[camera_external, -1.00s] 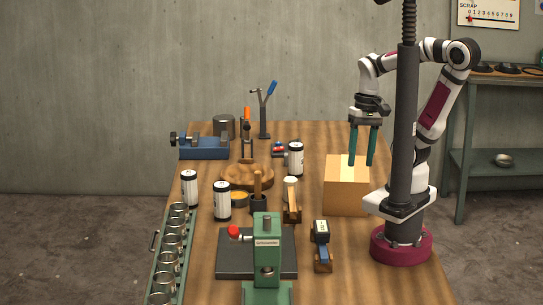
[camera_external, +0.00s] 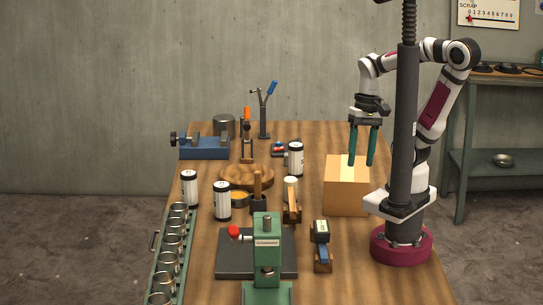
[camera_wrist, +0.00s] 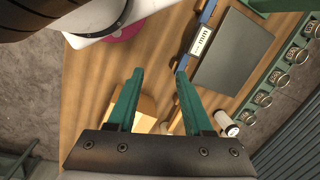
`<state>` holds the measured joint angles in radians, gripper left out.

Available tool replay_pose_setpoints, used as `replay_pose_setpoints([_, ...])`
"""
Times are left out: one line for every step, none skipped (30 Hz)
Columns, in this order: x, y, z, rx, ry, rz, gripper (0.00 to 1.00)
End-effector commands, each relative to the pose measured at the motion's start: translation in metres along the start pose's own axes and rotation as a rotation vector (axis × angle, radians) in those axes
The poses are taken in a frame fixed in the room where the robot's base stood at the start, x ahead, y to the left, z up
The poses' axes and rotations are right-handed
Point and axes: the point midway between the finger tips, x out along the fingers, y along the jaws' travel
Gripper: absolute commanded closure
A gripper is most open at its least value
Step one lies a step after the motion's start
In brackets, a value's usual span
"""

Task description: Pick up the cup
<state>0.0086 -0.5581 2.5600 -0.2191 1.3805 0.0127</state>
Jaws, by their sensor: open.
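Several metal cups (camera_external: 172,243) stand in a row in a long green rack (camera_external: 155,265) along the left edge of the table. In the wrist view the cups (camera_wrist: 278,77) show at the upper right, far from my fingers. My gripper (camera_external: 361,160) is open and empty, with its two green fingers pointing down over a tan box (camera_external: 346,195) at the right of the table. The wrist view shows the fingers (camera_wrist: 159,74) apart with nothing between them. I cannot tell which cup is meant.
White cylinders (camera_external: 222,203) stand between my gripper and the rack. A green press (camera_external: 266,265) with a dark plate (camera_external: 235,262) is at the front. A blue vise (camera_external: 204,152), a grey canister (camera_external: 224,127) and a round wooden board (camera_external: 240,178) are farther back. The table's front right is clear.

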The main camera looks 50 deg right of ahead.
Motion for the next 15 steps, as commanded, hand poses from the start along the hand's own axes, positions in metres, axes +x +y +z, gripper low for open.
replay_pose_setpoints([0.000,0.000,0.000,0.000,0.000,0.000,0.39])
replay_pose_setpoints([0.000,0.000,0.000,0.000,0.000,0.000,0.34])
replay_pose_setpoints([0.000,0.000,0.000,0.000,0.000,0.000,0.27])
replay_pose_setpoints([0.000,0.000,0.000,0.000,0.000,0.000,0.21])
replay_pose_setpoints([0.000,0.000,0.000,0.000,0.000,0.000,0.18])
replay_pose_setpoints([0.000,0.000,0.000,0.000,0.000,0.000,0.18])
replay_pose_setpoints([0.000,0.000,0.000,0.000,0.000,0.000,0.18])
replay_pose_setpoints([0.000,0.000,0.000,0.000,0.000,0.000,0.18])
replay_pose_setpoints([0.000,0.000,0.000,0.000,0.000,0.000,0.18])
replay_pose_setpoints([0.000,0.000,0.000,0.000,0.000,0.000,0.18])
replay_pose_setpoints([0.000,0.000,0.000,0.000,0.000,0.000,0.18])
replay_pose_setpoints([0.000,0.000,0.000,-0.001,0.000,0.000,0.18])
replay_pose_setpoints([-0.001,-0.002,-0.002,-0.010,0.001,-0.001,0.18])
replay_pose_setpoints([-0.003,-0.006,-0.006,-0.035,0.004,-0.002,0.18])
replay_pose_setpoints([-0.007,-0.018,-0.017,-0.099,0.010,-0.005,0.18])
